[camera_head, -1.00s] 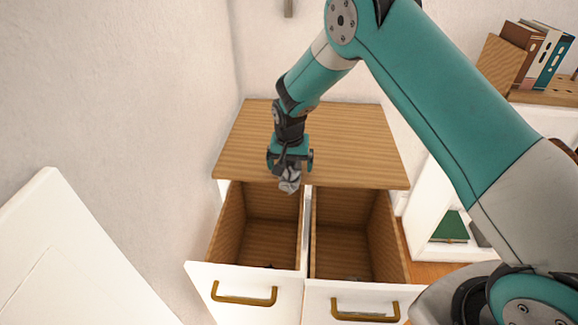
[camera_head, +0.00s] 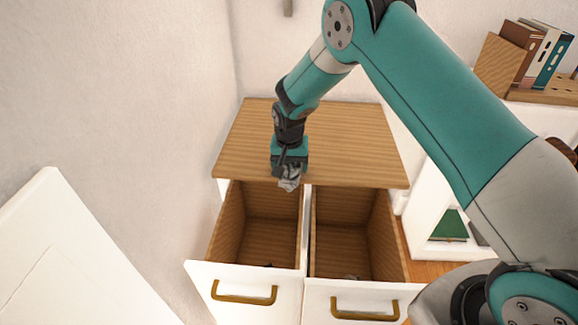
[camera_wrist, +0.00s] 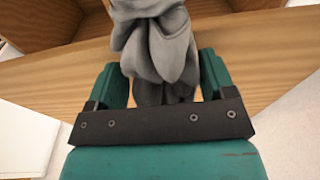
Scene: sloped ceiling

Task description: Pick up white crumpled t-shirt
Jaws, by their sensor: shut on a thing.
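The crumpled t-shirt (camera_head: 290,178) looks greyish-white and hangs bunched from my gripper (camera_head: 289,163). In the wrist view the t-shirt (camera_wrist: 160,50) sits between the two teal fingers of my gripper (camera_wrist: 165,82), which is shut on it. In the head view the gripper points down near the front edge of the wooden dresser top, with the t-shirt close to the edge above the open drawers. Whether the cloth touches the wood cannot be told.
Two drawers stand open side by side, the left drawer (camera_head: 230,225) and the right drawer (camera_head: 385,235). Small dark bits lie at their fronts. The wooden dresser top (camera_head: 345,140) is bare. Shelves with books (camera_head: 530,50) stand at the right, a white panel (camera_head: 60,260) at the lower left.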

